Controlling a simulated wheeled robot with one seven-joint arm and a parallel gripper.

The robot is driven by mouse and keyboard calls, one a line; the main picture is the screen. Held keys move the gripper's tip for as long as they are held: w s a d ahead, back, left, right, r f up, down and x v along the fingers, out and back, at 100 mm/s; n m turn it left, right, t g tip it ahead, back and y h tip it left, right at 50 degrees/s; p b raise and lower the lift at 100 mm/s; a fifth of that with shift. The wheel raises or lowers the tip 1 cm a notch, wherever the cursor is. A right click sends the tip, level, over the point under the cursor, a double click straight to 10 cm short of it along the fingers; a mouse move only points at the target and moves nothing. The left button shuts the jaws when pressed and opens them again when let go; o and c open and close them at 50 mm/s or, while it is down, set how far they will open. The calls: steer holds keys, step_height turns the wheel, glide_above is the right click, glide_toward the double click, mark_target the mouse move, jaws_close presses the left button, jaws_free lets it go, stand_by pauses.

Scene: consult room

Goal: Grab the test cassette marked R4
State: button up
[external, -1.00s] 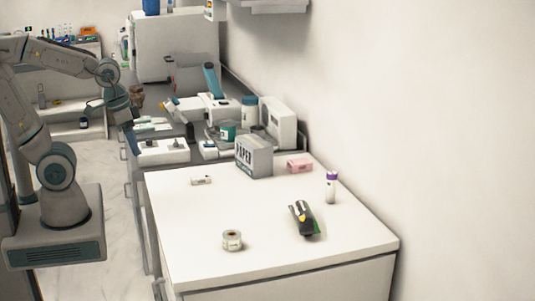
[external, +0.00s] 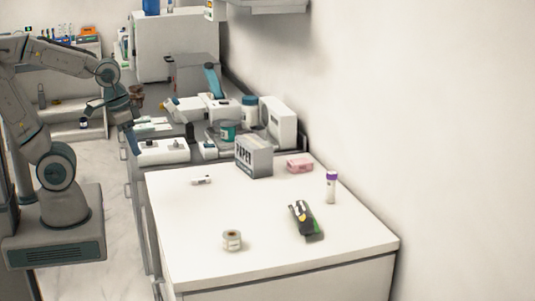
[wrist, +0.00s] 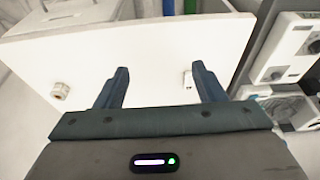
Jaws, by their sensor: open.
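A small flat white piece (external: 201,180) with dark marks, looking like a test cassette, lies near the left edge of the white counter top (external: 205,215). It seems to be the small white piece (wrist: 188,80) just left of the right fingertip in the wrist view. Its marking is too small to read, so I cannot tell whether it says R4. My gripper (wrist: 160,66) is open and empty, its two blue fingers apart above the counter level. In the external view my arm's end is at the left, clear of the counter top.
On the counter top stand a paper box (external: 254,157), a pink box (external: 299,165), a purple-capped tube (external: 331,187), a dark item with green and yellow (external: 304,219) and a label roll (external: 232,240). Lab devices (external: 278,122) crowd the bench behind. The counter's middle is clear.

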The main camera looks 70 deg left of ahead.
steer(key=o, duration=0.4)
steer(key=shift+w, duration=0.1)
steer(key=m+g+b, duration=0.3)
steer(key=m+b, duration=0.7)
steer(key=m, duration=0.8)
glide_above(201, 177)
steer(key=f, duration=0.2)
steer(key=f+b, duration=0.1)
steer(key=f, duration=0.7)
steer(key=shift+w, duration=0.2)
steer(key=shift+s+a+f, duration=0.1)
steer(key=shift+s+f, duration=0.05)
steer(key=shift+f, duration=1.15)
steer(key=shift+s+f, duration=0.1)
steer(key=shift+f, duration=1.2)
